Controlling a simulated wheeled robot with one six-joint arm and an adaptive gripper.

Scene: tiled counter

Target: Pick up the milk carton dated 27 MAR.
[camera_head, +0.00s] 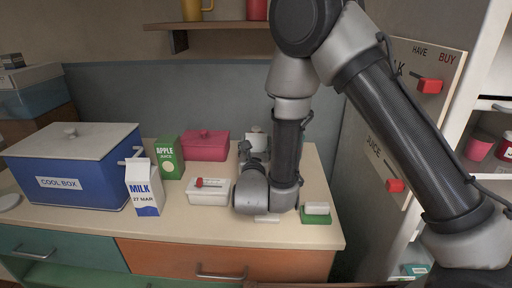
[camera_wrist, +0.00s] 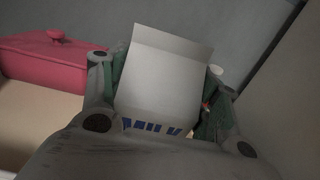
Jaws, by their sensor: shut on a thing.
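A white and blue milk carton (camera_head: 144,190) marked 27 MAR stands upright on the counter in the head view, in front of the cool box and well left of my arm. My gripper (camera_wrist: 158,95) is shut on another white carton (camera_wrist: 165,75) with blue lettering, seen between its fingers in the wrist view. No date on this held carton can be read. In the head view my gripper (camera_head: 255,150) is mostly hidden behind my own arm, at the back of the counter. Whether the held carton touches the counter cannot be told.
A blue cool box (camera_head: 85,175) stands left. A green apple juice carton (camera_head: 169,158), a pink lidded box (camera_head: 206,145) and a white box with a red piece (camera_head: 208,196) stand near the marked carton. A green-and-white item (camera_head: 316,218) lies right. A HAVE/BUY board (camera_head: 425,110) hangs right.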

